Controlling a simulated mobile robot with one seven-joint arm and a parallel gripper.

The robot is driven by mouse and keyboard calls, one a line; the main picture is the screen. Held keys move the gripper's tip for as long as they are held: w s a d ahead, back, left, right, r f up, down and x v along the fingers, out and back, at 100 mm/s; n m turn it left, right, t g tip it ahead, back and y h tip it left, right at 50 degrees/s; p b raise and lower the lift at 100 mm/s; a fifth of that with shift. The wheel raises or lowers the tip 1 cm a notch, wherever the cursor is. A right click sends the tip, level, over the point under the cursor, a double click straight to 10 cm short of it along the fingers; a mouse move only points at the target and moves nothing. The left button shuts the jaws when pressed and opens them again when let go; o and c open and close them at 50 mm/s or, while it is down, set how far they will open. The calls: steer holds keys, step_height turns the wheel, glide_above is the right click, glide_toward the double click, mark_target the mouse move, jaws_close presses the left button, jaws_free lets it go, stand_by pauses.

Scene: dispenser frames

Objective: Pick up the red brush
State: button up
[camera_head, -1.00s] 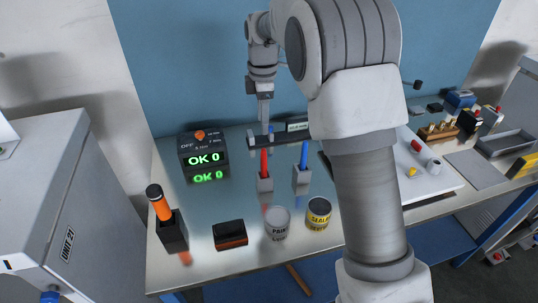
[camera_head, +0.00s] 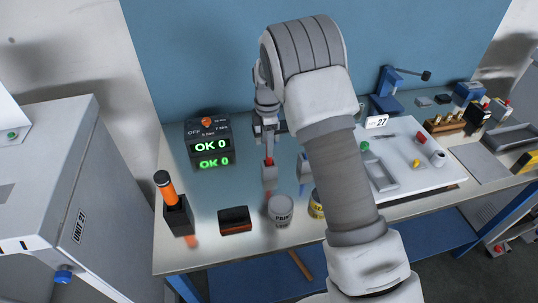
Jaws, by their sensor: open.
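The red brush (camera_head: 269,161) stands upright in a small grey holder (camera_head: 270,174) on the metal bench, in the middle of the head view. My gripper (camera_head: 269,133) is open and points down at the top of the red brush. Its fingers seem to be on either side of the brush's upper part, which is hard to make out against them. I cannot tell whether they touch it.
A second grey holder (camera_head: 304,164) is close on the right, mostly hidden by my arm. Bench between display and holder is clear.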

steer(key=shift+s+d+f+p, duration=0.15)
steer(key=shift+f+p, duration=0.25)
steer(key=shift+f, duration=0.9)
steer(key=shift+d+f+p, duration=0.1)
steer(key=shift+f+p, duration=0.25)
steer(key=shift+f, duration=0.9)
jaws_close()
